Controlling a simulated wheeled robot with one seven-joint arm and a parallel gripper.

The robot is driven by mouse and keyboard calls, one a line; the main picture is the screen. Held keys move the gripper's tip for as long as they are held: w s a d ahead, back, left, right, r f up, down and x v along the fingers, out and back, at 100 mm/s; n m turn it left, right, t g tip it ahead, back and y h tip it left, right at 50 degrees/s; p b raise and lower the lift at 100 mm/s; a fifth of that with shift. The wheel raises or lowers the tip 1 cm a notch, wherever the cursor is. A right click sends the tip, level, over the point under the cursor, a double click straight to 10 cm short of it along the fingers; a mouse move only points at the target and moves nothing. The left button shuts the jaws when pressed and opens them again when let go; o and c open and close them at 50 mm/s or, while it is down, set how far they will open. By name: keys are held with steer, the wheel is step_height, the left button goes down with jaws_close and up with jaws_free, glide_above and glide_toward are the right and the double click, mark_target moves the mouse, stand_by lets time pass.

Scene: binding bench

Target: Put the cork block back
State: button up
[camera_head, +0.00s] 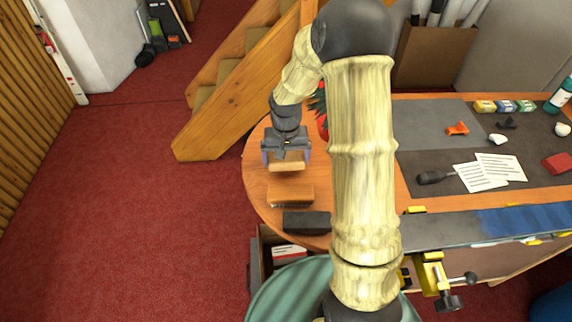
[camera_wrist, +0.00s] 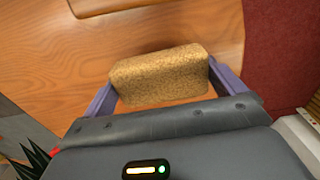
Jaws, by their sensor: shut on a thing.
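The cork block (camera_wrist: 160,78) is a tan, speckled block with rounded edges. My gripper (camera_head: 286,160) is shut on it, with one purple finger at each end of the block in the wrist view. In the head view the cork block (camera_head: 286,166) shows below the gripper, over the left end of the wooden table (camera_head: 258,182). I cannot tell whether the block touches the tabletop or hangs just above it.
A light wooden block (camera_head: 290,195) and a dark block (camera_head: 306,222) lie nearer on the table's left end. A plant (camera_head: 319,103) in a red pot stands right of my gripper, partly behind my arm. Wooden stairs (camera_head: 235,95) rise behind the table.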

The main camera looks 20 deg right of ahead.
mark_target(286, 166)
steer(key=shift+f+p, duration=0.35)
steer(key=shift+f, duration=1.55)
steer(key=shift+f, duration=0.1)
steer(key=o, duration=0.6)
steer(key=shift+o, duration=0.3)
step_height(286, 166, up, 12)
steer(key=shift+r+b, duration=0.15)
steer(key=shift+b, duration=0.55)
